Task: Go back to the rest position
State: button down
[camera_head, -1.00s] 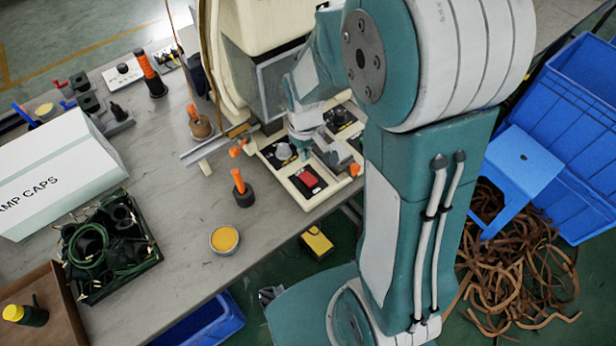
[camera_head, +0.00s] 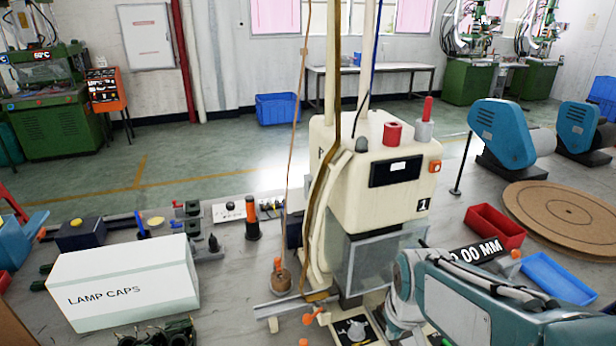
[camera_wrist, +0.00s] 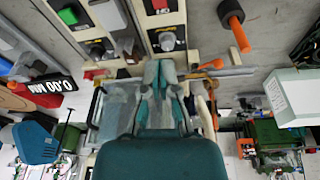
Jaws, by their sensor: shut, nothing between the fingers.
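My gripper (camera_wrist: 160,78) shows in the wrist view with its fingers together and nothing between them. I cannot tell the exact gap between the fingertips and the base. In the head view my arm fills the lower right, in front of the cream machine (camera_head: 375,190) marked 1. The fingertips are hidden or out of frame there.
A white LAMP CAPS box (camera_head: 120,285) stands left on the grey bench, also seen in the wrist view (camera_wrist: 298,98). An orange-handled tool (camera_head: 252,215) stands behind it. Red (camera_head: 495,228) and blue (camera_head: 557,279) trays and a brown round board (camera_head: 560,205) lie right.

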jog(key=s+r+m+t, duration=0.2)
jog(key=s+r+t, duration=0.1)
jog(key=s+r, duration=0.5)
jog(key=shift+s+r, duration=0.25)
jog(key=shift+s, duration=0.5)
